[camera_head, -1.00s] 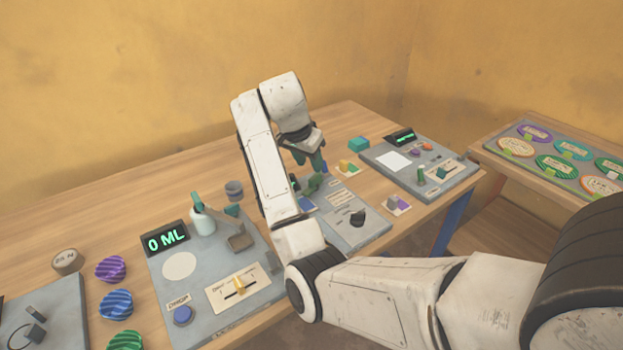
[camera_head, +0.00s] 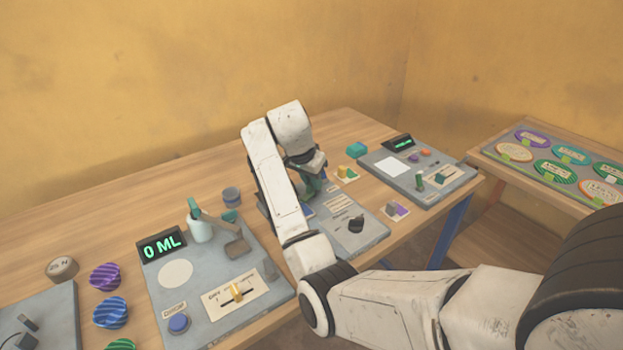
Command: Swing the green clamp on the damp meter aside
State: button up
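A grey middle board (camera_head: 352,237) lies on the bench, with a black knob (camera_head: 356,222) and printed labels near its front. I cannot read which board is the damp meter. My gripper (camera_head: 312,190) points down over the back of the middle board, at a small dark green part that looks like the clamp. The gripper and my arm hide most of that part, so I cannot tell whether the fingers touch it or how far apart they are. A blue patch (camera_head: 307,210) on the board shows just beside my arm.
The left board (camera_head: 215,318) has a 0 ML display (camera_head: 162,244), a white cup (camera_head: 200,229) and a yellow slider (camera_head: 237,292). The right board (camera_head: 437,192) holds a white pad (camera_head: 393,168) and a green post (camera_head: 419,182). A teal block (camera_head: 357,150) stands behind. The bench's back strip is mostly clear.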

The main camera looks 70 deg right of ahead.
grip_shut()
